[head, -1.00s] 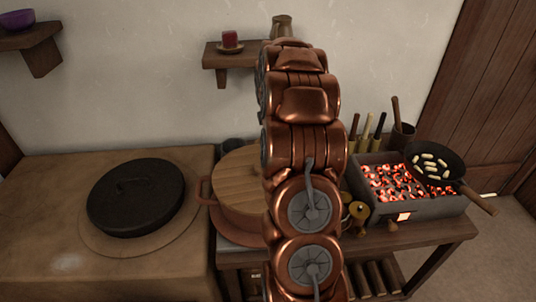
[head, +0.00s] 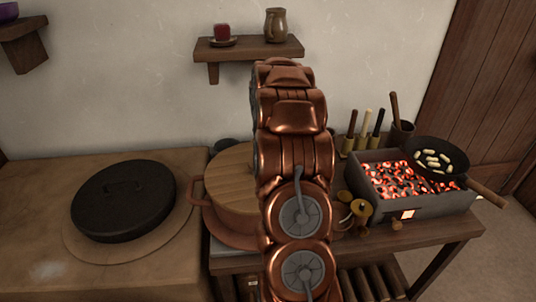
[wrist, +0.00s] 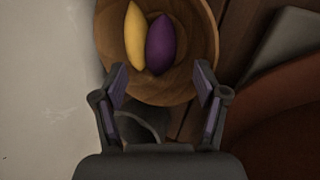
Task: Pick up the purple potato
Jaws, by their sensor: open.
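The purple potato (wrist: 161,45) lies in a round wooden bowl (wrist: 204,32) in the wrist view, on the right of a yellow potato-shaped thing (wrist: 135,36) and close against it. My gripper (wrist: 162,80) is open and empty. Its two fingers point at the bowl, and their tips reach the bowl's near edge in the picture, with the purple potato just beyond and between them. I cannot tell the height left between the tips and the bowl. In the head view my own arm hides the gripper, the bowl and the potato.
A brazier of glowing coals (head: 430,208) with a frying pan (head: 437,157) stands at the right. A wooden-lidded pot (head: 231,224) is left of my arm. A black lid (head: 123,200) lies on the left hearth. A wall shelf (head: 249,48) holds a jug (head: 276,25) and a red candle (head: 222,33).

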